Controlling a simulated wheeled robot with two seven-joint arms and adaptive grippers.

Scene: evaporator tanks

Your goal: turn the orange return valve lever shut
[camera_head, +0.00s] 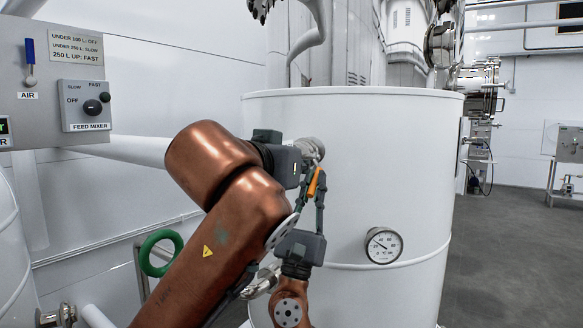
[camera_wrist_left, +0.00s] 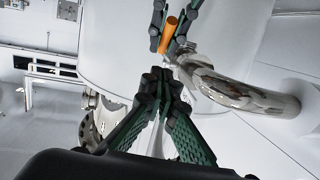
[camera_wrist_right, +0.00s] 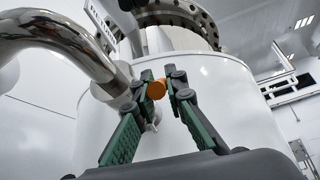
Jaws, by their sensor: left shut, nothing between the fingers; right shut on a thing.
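The orange lever (camera_head: 313,183) sits in front of the white tank, by a metal pipe. My right gripper (camera_head: 311,190) reaches up from below, its fingers on either side of the lever. In the right wrist view the right gripper (camera_wrist_right: 166,84) is shut on the lever's orange end (camera_wrist_right: 156,90). The left wrist view shows the lever (camera_wrist_left: 168,34) between the right gripper's dark fingers (camera_wrist_left: 171,28). My left gripper (camera_wrist_left: 161,80) is shut and empty, its fingertips a little short of the lever. In the head view, my copper left arm hides part of the pipework.
The white tank (camera_head: 370,160) fills the middle, with a round gauge (camera_head: 383,245) on its wall. A curved steel pipe (camera_wrist_left: 230,90) runs close to the lever. A green ring handle (camera_head: 160,253) and a control panel (camera_head: 50,80) are at left. Open floor (camera_head: 510,260) lies at right.

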